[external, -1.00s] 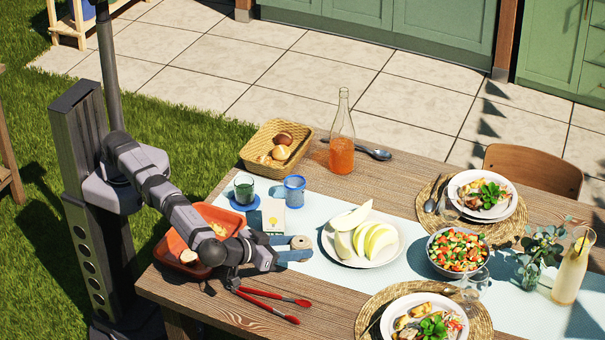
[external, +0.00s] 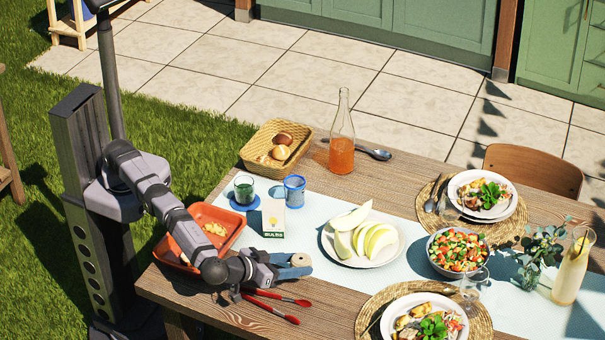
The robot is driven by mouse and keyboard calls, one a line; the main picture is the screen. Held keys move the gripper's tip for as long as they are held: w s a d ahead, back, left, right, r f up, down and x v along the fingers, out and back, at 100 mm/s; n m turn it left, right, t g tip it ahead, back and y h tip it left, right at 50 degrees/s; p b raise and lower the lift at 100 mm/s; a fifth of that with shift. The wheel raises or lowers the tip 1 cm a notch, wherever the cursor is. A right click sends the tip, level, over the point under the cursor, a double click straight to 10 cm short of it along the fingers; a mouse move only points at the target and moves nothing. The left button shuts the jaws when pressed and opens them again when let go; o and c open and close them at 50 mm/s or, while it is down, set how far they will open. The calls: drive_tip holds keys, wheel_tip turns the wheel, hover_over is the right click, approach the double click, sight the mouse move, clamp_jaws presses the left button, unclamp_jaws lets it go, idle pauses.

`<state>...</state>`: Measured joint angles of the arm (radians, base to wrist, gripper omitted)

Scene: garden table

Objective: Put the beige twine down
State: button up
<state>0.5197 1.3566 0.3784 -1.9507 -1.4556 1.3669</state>
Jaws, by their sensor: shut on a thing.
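The beige twine (external: 301,260) is a small roll at the tips of my gripper (external: 297,264). My gripper is shut on it, low over the near edge of the pale blue runner (external: 312,224), left of the plate of melon slices (external: 347,254). I cannot tell whether the twine touches the table. Part of it is hidden by the blue-grey fingers.
Red-handled tongs (external: 275,306) lie just in front of my gripper. An orange-red tray (external: 216,215) with food pieces is at the left. A small box (external: 273,218), a blue cup (external: 294,188) and a green glass (external: 244,188) stand behind.

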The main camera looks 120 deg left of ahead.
drive_tip(key=shift+f, duration=1.8)
drive_tip(key=shift+f, duration=0.2)
drive_tip(key=o, duration=1.1)
drive_tip(key=shift+r, duration=0.3)
drive_tip(key=shift+v, duration=3.7)
